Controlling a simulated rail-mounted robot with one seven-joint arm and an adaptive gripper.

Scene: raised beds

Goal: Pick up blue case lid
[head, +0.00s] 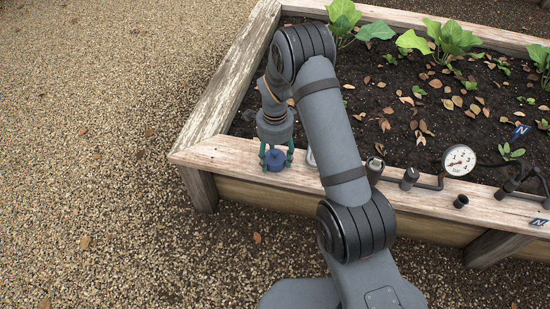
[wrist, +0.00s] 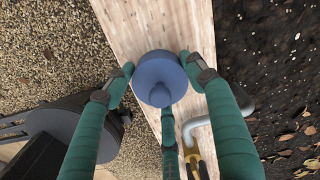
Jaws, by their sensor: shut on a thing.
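The blue case lid (head: 275,160) is a round blue piece with a raised knob, at the front left corner of the bed's wooden edge board. In the wrist view the lid (wrist: 160,76) appears as a blue disc with its knob toward the camera. My gripper (head: 276,158) points down over it, its green fingers around the lid. In the wrist view the fingertips of my gripper (wrist: 160,75) touch the lid's sides, so it is shut on the lid. I cannot tell whether the lid is clear of the board. Its underside is hidden.
The edge board (head: 225,153) runs along the front of the soil bed. A pressure gauge (head: 458,160) with black pipes and fittings (head: 409,178) stands to the right. A grey bent pipe (wrist: 197,125) lies close to my gripper. Gravel (head: 90,150) to the left is open.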

